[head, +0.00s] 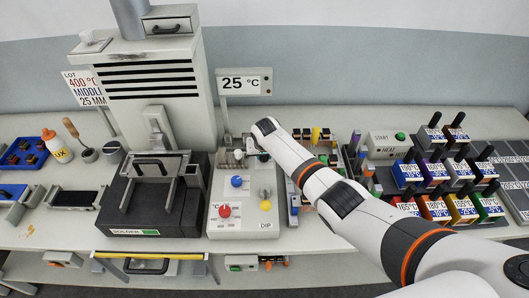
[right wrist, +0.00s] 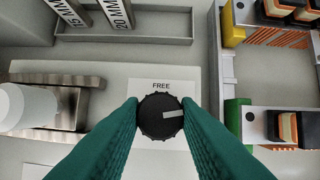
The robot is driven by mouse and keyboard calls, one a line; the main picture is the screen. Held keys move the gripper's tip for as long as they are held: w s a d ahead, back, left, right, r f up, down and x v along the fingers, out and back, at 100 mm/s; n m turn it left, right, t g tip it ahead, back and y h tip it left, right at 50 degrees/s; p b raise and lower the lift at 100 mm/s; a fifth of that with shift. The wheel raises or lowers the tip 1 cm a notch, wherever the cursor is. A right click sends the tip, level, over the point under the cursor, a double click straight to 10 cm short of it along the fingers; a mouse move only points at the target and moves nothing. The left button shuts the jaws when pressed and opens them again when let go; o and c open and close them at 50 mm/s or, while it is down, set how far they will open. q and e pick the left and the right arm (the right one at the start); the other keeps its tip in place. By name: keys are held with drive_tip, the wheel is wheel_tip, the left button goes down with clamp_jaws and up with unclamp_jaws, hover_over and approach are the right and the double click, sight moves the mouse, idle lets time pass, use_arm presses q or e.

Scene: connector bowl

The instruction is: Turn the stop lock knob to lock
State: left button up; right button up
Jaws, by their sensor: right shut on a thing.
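The stop lock knob (right wrist: 158,118) is a round black knob with a ridged edge and a pale pointer mark. In the right wrist view the mark points right, not up at the word FREE printed above it. No lock label shows; the green fingers cover the panel below. My right gripper (right wrist: 161,113) is shut on the knob, one finger on each side. In the head view my right arm reaches to the top of the light grey control panel (head: 228,231), and its hand mostly hides the knob. My left gripper is in neither view.
Coloured labelled blocks (head: 462,208) stand to the right. A pale cylinder (right wrist: 25,107) lies left of the knob.

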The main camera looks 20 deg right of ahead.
drive_tip(key=shift+a+m+h, duration=0.1)
drive_tip(key=shift+m+h, duration=0.3)
drive_tip(key=shift+m, duration=0.7)
drive_tip(key=shift+w, duration=0.1)
drive_tip(key=o, duration=1)
drive_tip(key=shift+s+r, duration=0.2)
drive_tip(key=shift+r, duration=0.35)
drive_tip(key=v, duration=1.1)
drive_tip(key=shift+a+b, duration=0.15)
drive_tip(key=shift+b, duration=0.25)
